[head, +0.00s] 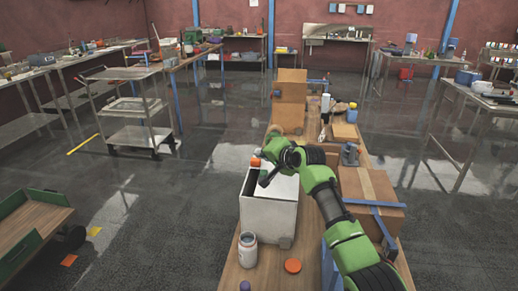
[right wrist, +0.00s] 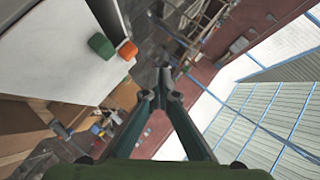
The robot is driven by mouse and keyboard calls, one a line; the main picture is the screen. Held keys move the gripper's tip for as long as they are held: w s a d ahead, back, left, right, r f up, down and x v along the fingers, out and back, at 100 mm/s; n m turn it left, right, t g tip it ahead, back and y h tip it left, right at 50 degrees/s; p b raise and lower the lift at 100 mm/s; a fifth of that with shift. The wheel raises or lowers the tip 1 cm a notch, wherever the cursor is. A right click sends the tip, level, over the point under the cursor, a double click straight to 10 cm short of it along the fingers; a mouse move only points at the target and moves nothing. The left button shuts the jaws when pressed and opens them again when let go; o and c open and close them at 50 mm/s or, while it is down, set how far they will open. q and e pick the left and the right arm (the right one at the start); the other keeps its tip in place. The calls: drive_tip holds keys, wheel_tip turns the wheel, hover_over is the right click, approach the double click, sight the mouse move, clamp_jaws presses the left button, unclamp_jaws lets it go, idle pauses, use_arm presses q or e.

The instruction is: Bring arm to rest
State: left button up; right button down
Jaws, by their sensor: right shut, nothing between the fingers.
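My right arm (head: 345,225) comes in from the lower right and reaches over the wooden bench. My right gripper (head: 266,179) is above the white box-shaped machine (head: 266,218) in the head view. In the right wrist view, the fingers of my right gripper (right wrist: 163,78) meet at their tips with nothing between them. A green knob (right wrist: 101,45) and an orange knob (right wrist: 127,50) on the white machine show left of the fingers, apart from them. My left gripper is not in view.
An open jar (head: 247,251) and an orange lid (head: 292,266) are on the bench in front of the machine. Cardboard boxes (head: 371,186) stand under and right of my arm. A taller carton (head: 290,100) stands farther back. The floor left of the bench is mostly clear.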

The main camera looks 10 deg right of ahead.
drive_tip(key=s+a+r+b, duration=0.1)
drive_tip(key=s+r+b, duration=0.1)
drive_tip(key=s+r, duration=0.2)
drive_tip(key=s+d+f+n+g+h, duration=0.1)
drive_tip(key=s+d+f+n+g, duration=0.15)
drive_tip(key=s+f, duration=0.85)
drive_tip(key=s+d+f+n+g+h, duration=0.1)
drive_tip(key=s+d+f+n, duration=0.15)
drive_tip(key=s+f, duration=0.85)
drive_tip(key=s+d+f+n+g+h, duration=0.1)
drive_tip(key=s+d+f+n+g, duration=0.15)
drive_tip(key=s, duration=0.75)
drive_tip(key=s+d+f+n+g+h, duration=0.1)
drive_tip(key=s+d+f, duration=0.2)
drive_tip(key=s, duration=0.7)
drive_tip(key=s+d+f+n+g+h, duration=0.1)
drive_tip(key=s+d+f, duration=0.15)
drive_tip(key=s, duration=0.75)
wheel_tip(320, 180, down, 30)
drive_tip(key=s+g+b, duration=0.2)
drive_tip(key=b, duration=0.1)
drive_tip(key=s+d+f+b, duration=0.2)
drive_tip(key=s+f, duration=1.5)
drive_tip(key=f, duration=0.1)
drive_tip(key=shift+s+d+f+g, duration=0.2)
drive_tip(key=shift+d+f+g, duration=0.05)
drive_tip(key=shift+d+g, duration=0.15)
